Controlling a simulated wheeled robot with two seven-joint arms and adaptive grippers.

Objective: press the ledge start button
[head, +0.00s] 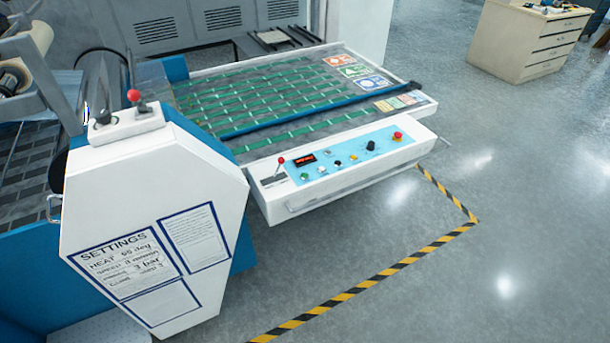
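The ledge (345,182) is a white control shelf on the front of the conveyor table, with a light blue panel. On the panel, a green button (304,177) sits at the left, below a small red-lit display (305,159). Several other small buttons, a black knob (370,146) and a red emergency-type button (398,136) on yellow lie to the right. A red-tipped lever (281,161) stands at the ledge's left end. Button labels are too small to read. Neither of my grippers is in view.
A white machine housing (200,170) with a settings sheet (130,262) stands at the left, a red-knobbed lever (134,96) on top. The conveyor table (420,108) has green strips and a blue bar. Yellow-black tape (385,274) marks the open floor. A drawer cabinet (520,50) stands far right.

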